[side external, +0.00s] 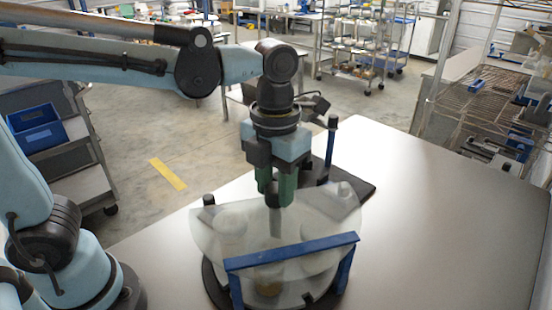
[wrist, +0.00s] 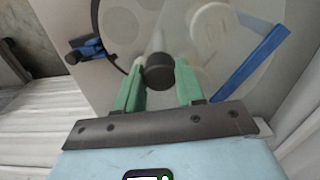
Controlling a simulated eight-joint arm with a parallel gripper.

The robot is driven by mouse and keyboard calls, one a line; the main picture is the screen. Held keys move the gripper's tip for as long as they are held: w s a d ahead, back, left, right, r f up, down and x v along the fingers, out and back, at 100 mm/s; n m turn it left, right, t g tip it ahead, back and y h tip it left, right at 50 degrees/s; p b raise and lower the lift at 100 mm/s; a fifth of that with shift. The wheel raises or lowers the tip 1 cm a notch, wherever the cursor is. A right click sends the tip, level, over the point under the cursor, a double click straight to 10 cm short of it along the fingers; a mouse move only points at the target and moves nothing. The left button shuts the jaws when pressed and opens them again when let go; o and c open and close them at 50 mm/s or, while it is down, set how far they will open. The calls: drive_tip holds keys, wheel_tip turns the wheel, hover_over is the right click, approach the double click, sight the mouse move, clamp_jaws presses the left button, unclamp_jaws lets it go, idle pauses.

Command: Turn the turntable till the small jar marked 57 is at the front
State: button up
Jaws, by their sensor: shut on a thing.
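My gripper (side external: 275,200) points down over the turntable, its green fingers shut on a dark knob (wrist: 158,72), which stands on a grey post. The turntable (side external: 214,291) is a dark round disc, mostly hidden behind a curved translucent guard (side external: 205,232). Pale jars show blurred through the guard: one at left (side external: 231,226), one at right (side external: 318,240), and one with a brownish bottom (side external: 268,286) near the front. A round white top (wrist: 212,27) also shows in the wrist view. No number can be read, so I cannot tell which jar is marked 57.
A blue bar frame (side external: 290,252) crosses the front of the turntable. A blue upright with a black top (side external: 331,145) stands on a dark plate (side external: 358,190) behind it. The grey table (side external: 450,230) is clear to the right.

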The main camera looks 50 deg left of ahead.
drive_tip(key=n, duration=1.3)
drive_tip(key=shift+n, duration=0.3)
drive_tip(key=n, duration=1.2)
drive_tip(key=o, duration=0.7)
drive_tip(key=shift+o, duration=0.2)
drive_tip(key=shift+r, duration=3.55)
